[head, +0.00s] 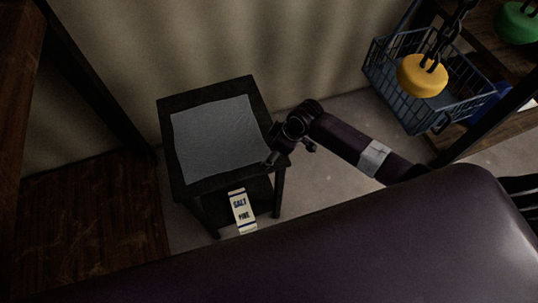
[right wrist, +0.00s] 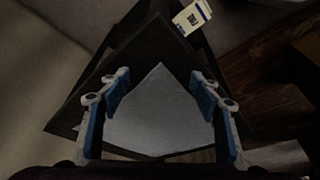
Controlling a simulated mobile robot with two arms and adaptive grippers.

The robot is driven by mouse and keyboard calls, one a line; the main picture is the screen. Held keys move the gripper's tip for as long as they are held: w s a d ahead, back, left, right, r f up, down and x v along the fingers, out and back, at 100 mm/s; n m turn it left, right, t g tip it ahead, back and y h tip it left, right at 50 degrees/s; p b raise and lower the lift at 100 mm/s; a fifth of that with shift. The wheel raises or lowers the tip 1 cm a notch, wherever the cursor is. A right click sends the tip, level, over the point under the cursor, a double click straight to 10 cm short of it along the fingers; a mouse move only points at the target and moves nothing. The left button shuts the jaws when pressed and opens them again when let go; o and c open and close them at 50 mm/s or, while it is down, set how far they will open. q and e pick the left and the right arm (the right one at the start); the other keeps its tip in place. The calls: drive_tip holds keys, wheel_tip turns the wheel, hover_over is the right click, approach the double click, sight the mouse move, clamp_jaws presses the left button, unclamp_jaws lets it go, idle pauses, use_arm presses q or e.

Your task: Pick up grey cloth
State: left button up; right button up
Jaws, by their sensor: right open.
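The grey cloth (head: 213,138) lies flat on top of a small dark side table (head: 168,104). In the right wrist view the cloth (right wrist: 160,110) shows between and beyond the fingers. My right gripper (head: 270,157) is at the table's right edge in the head view, beside or above the cloth's edge. In the right wrist view my right gripper (right wrist: 168,100) is open, with its blue-padded fingers wide apart and nothing between them held. I cannot tell its exact height above the cloth. My left gripper is not in view.
A salt box (head: 242,211) is on the table's lower shelf. A blue wire basket (head: 405,105) is at the right, with a yellow weight (head: 422,76) on a chain by it. A green weight (head: 517,22) hangs further right. Brown wooden furniture (head: 85,225) stands left.

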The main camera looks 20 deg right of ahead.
drive_tip(key=shift+f, duration=0.15)
drive_tip(key=shift+s+d, duration=0.1)
clamp_jaws()
idle(0.5)
idle(0.4)
wheel_tip(320, 180, up, 12)
drive_tip(key=p, duration=1.2)
wheel_tip(320, 180, up, 36)
drive_tip(key=p, duration=0.3)
